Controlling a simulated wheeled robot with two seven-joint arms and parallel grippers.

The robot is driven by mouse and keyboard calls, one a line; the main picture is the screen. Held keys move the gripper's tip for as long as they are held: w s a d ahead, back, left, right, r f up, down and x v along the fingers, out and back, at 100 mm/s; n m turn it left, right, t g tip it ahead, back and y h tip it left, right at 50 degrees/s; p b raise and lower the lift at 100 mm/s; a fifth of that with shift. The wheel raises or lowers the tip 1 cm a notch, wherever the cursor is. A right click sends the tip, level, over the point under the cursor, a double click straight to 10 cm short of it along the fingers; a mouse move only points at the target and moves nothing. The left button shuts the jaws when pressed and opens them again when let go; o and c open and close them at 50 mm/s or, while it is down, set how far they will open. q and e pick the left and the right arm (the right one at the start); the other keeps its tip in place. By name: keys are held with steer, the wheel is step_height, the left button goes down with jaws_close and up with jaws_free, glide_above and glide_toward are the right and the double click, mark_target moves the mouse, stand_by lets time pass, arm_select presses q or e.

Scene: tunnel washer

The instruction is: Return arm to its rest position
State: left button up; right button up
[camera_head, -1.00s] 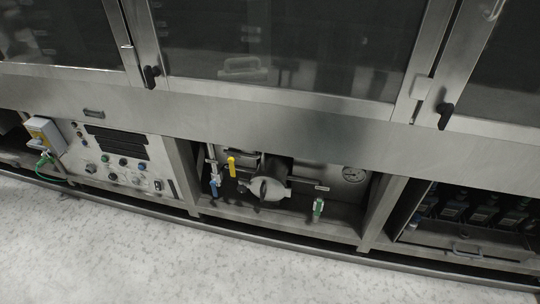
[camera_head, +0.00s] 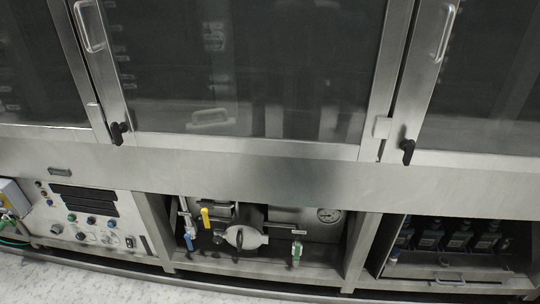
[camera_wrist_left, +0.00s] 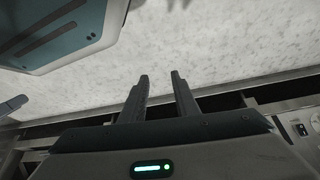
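My left gripper (camera_wrist_left: 161,82) shows in the left wrist view with its two dark fingers apart and nothing between them. It points over the pale speckled floor (camera_wrist_left: 205,40). Neither arm nor gripper shows in the head view, and my right gripper is not seen there. The tunnel washer (camera_head: 250,165) fills the head view, with large glass doors (camera_head: 240,70) above a steel band and open bays below.
The lower bays hold a control panel (camera_head: 90,215), a middle bay with a yellow-handled valve (camera_head: 205,217), a blue handle (camera_head: 189,241), a green handle (camera_head: 296,252) and a gauge (camera_head: 328,215), and dark bottles (camera_head: 458,240). Floor in front is clear.

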arm_select(q)
steer(key=shift+s+d+f, duration=0.1)
steer(key=shift+s+f, duration=0.2)
steer(key=shift+f, duration=0.4)
steer(key=shift+s+a+f, duration=0.1)
steer(key=shift+s+f, duration=0.2)
steer(key=shift+f, duration=0.4)
steer(key=shift+s+d+f, duration=0.1)
steer(key=shift+s+f, duration=0.2)
steer(key=shift+f, duration=0.4)
